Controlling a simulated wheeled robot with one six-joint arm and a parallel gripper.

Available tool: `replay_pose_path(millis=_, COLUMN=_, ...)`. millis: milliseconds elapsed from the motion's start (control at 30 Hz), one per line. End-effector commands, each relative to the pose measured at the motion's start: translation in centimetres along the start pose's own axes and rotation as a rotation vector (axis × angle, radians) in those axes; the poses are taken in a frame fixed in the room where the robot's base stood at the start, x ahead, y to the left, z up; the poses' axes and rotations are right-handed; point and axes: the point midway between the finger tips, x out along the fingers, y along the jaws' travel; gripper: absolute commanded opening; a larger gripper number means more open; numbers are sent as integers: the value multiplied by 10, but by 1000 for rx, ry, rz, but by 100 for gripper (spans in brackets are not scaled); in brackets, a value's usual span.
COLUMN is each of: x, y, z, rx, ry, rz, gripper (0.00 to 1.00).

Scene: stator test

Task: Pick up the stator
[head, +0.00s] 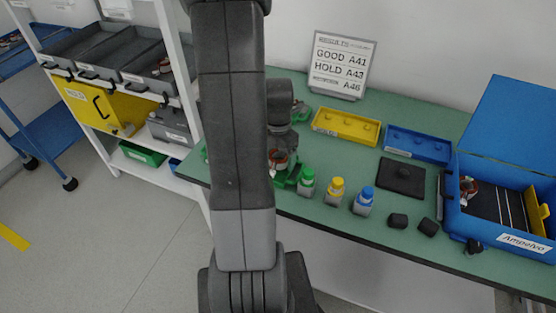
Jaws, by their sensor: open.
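A small stator with a copper-red ring (278,156) shows at the near left part of the green table, by a green holder (290,177). My gripper (281,150) is open and points down right at this stator. My arm hides part of both, and I cannot tell whether the fingers touch the stator. A similar copper and white part (468,188) sits inside the blue Ampelvo tester box (490,222) at the right.
Green, yellow and blue capped bottles (336,191) stand right of the holder near the front edge. Yellow (346,126) and blue (418,145) trays lie behind. A results sign (341,64) stands at the back. A shelf with grey bins (132,70) is at left.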

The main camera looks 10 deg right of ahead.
Motion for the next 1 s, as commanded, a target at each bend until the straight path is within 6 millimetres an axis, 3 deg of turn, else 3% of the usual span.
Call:
replay_pose_path(millis=100, x=0, y=0, z=0, rx=0, ry=0, rz=0, gripper=81)
replay_pose_path(millis=400, x=0, y=0, z=0, rx=0, ry=0, rz=0, gripper=22)
replay_pose_path(millis=733, x=-7, y=1, z=1, rx=0, ry=-3, rz=3, gripper=22)
replay_pose_path(millis=1000, x=-51, y=1, z=1, rx=0, ry=-5, rz=6, gripper=22)
